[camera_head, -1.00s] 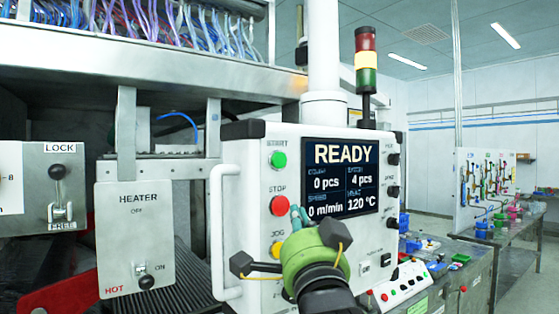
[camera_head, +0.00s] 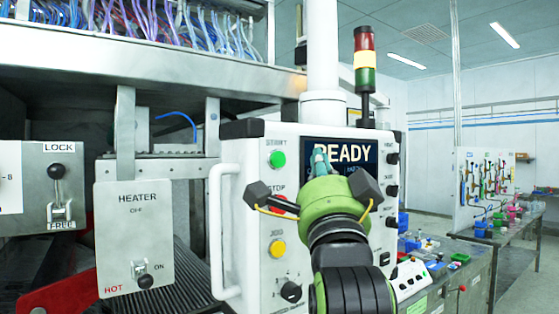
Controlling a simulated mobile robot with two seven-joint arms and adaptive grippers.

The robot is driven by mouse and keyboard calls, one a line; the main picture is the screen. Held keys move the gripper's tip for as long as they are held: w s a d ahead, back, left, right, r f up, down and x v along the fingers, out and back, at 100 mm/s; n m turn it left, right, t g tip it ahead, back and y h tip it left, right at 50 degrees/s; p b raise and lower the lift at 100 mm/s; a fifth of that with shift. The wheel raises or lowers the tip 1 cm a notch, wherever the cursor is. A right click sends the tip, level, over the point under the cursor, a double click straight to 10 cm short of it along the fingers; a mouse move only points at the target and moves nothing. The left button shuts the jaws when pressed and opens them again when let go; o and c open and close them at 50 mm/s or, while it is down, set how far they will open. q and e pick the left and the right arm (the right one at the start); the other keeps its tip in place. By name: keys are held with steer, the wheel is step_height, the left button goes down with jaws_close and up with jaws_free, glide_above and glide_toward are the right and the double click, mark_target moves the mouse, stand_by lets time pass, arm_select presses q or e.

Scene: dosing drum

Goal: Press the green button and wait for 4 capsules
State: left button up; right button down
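The green START button (camera_head: 277,159) is on the white control panel (camera_head: 240,131), above the red STOP button, which is partly covered by my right gripper. The panel's dark display (camera_head: 340,148) reads READY; its lower part, with the counts, is hidden behind the gripper. My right gripper (camera_head: 320,160) is in front of the display, to the right of the green button and apart from it in the picture. Its teal fingertips look close together, with nothing seen between them. No capsules show. My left gripper is not in view.
A yellow JOG button (camera_head: 277,249) and a black knob (camera_head: 291,291) are lower on the panel. A white handle (camera_head: 218,235) runs along its left edge. A HEATER plate (camera_head: 138,238) with a lever is further left. A signal tower (camera_head: 365,70) stands above.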

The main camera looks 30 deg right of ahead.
mark_target(278, 160)
steer(key=shift+w+a, duration=0.2)
steer(key=shift+w, duration=1.7)
steer(key=shift+w+a, duration=0.15)
steer(key=shift+w, duration=1.75)
steer(key=shift+w, duration=0.4)
steer(key=shift+w, duration=0.4)
steer(key=shift+s+f+b, duration=0.1)
steer(key=shift+s+b, duration=0.4)
steer(key=shift+s, duration=0.25)
